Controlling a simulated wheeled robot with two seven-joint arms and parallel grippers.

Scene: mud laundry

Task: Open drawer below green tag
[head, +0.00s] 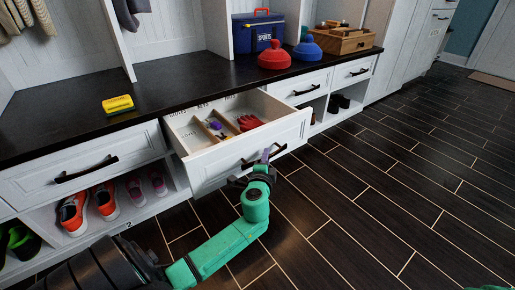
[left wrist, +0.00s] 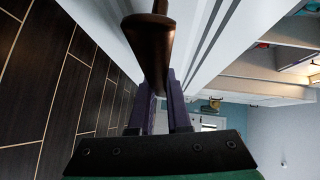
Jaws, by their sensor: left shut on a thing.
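A white drawer (head: 212,166) in the middle of the bench stands pulled out, its inside showing. It holds a red glove (head: 249,122), a small purple item and a wooden divider. My left gripper (head: 262,160) is at the drawer's dark handle (head: 277,152). In the left wrist view the handle (left wrist: 150,35) runs between the fingers of my left gripper (left wrist: 167,90), which is shut on it. I cannot make out a green tag. My right gripper is not in view.
A yellow block (head: 118,104) lies on the black bench top (head: 60,112). Closed drawers flank the open one, with shoes (head: 105,200) on the shelf below left. The floor at right is clear.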

